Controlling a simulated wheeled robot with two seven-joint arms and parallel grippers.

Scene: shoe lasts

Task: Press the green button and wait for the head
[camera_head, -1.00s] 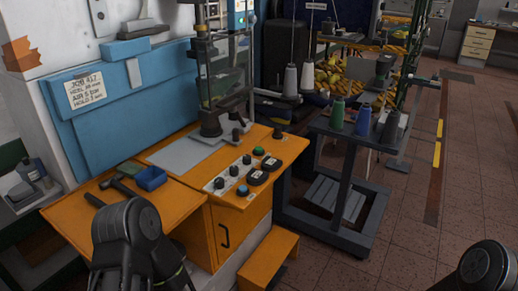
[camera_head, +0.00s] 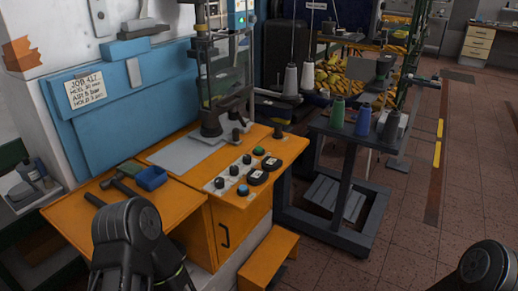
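The green button (camera_head: 258,151) sits on the orange cabinet's top (camera_head: 286,149), at the far end of a row of controls. Nothing touches it. The press head (camera_head: 211,121) is a dark block on a column, standing over the grey plate area behind the buttons. A clear guard (camera_head: 219,67) surrounds the column above it. My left arm comes in at the bottom, left of the cabinet, and its fingers are out of sight. My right arm shows only at the bottom right corner, and its gripper is out of the frame.
Several dark knobs and a blue button (camera_head: 242,190) sit near the green one. A blue tray (camera_head: 151,178) and a hammer (camera_head: 124,186) lie on the left shelf. An orange step (camera_head: 262,257) stands in front.

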